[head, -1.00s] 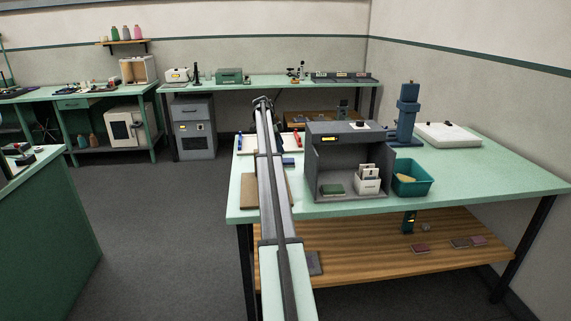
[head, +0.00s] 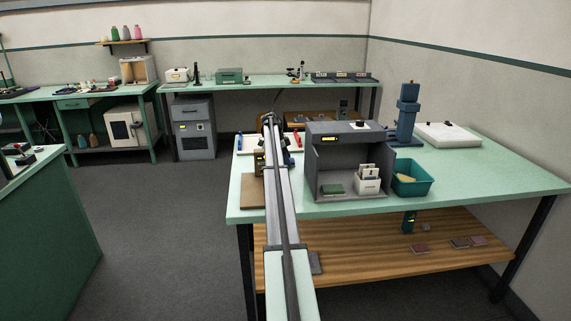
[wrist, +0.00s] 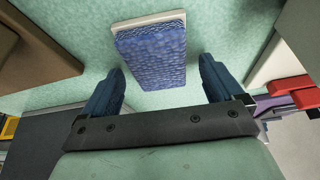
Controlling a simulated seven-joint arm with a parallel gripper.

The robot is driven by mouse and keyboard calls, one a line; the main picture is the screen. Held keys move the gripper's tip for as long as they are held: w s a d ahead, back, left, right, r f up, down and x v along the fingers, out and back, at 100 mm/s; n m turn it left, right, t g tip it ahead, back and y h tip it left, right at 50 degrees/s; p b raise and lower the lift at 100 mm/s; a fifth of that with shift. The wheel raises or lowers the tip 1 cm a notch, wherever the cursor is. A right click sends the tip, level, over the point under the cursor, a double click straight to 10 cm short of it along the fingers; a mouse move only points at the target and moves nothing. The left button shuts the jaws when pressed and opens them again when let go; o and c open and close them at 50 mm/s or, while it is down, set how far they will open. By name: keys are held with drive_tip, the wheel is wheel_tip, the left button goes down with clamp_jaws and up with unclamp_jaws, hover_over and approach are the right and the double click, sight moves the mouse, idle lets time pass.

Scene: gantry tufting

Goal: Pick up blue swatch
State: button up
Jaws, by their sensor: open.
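The blue swatch (wrist: 150,52), a woven blue patch with a pale edge, lies on the green tabletop (wrist: 75,25) in the wrist view. My gripper (wrist: 160,66) is open, with its two dark blue fingers apart on either side of the swatch's near part. Gaps show between the swatch and both fingers, and nothing is held. I cannot tell how high the fingertips are above the table. In the head view my arm hides the swatch and my gripper's fingers.
A brown board (head: 252,190) lies left of my arm on the table. A grey open-fronted cabinet (head: 340,135) stands just right of it, with a teal bin (head: 412,178) beyond. In the wrist view, red objects (wrist: 290,86) lie at the right.

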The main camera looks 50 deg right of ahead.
drive_tip(key=shift+c, duration=0.4)
drive_tip(key=c, duration=1)
drive_tip(key=shift+c, duration=0.2)
